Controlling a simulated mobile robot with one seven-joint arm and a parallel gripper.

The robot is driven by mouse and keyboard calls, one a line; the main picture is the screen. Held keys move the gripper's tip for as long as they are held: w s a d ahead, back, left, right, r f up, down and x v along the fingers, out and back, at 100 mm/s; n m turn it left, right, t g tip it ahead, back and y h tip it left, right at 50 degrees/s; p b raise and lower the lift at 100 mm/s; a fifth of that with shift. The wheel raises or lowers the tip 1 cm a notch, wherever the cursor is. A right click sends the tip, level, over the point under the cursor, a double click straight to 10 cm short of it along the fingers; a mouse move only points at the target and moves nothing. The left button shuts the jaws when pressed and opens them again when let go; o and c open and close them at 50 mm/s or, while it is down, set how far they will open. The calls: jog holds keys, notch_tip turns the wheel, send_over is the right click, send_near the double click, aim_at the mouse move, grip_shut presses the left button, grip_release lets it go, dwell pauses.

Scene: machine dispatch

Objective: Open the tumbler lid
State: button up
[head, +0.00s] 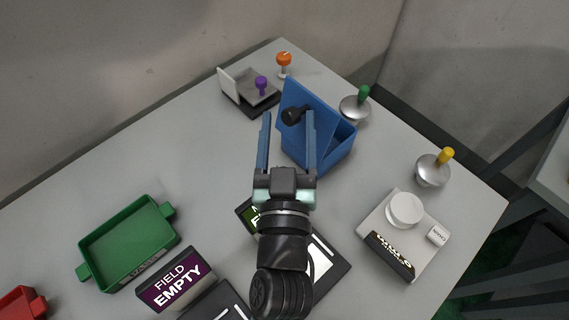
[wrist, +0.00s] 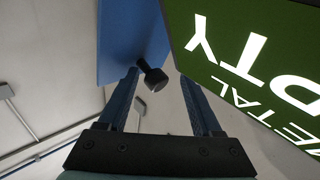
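The tumbler appears to be the blue box (head: 334,150) in the upper middle of the table. Its blue lid panel (head: 312,101) stands at a slant, with a black knob (head: 293,115) sticking out toward me; I cannot tell how far the lid is open. My gripper (head: 287,114) is open, its two blue fingers reaching toward the box with the knob between them in the picture. In the wrist view, the knob (wrist: 155,80) on the blue panel (wrist: 128,35) lies ahead of and between the fingertips (wrist: 160,72). No finger is clearly touching it.
A green tray (head: 105,272) and a "FIELD EMPTY" sign (head: 172,282) lie left. A green-faced sign (wrist: 250,60) is close right in the wrist view.

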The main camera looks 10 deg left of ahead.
jog(key=s+d+b, duration=0.1)
jog(key=s+b, duration=0.1)
jog(key=s, duration=0.9)
jog(key=shift+s+d+f, duration=0.2)
jog(key=shift+d, duration=0.15)
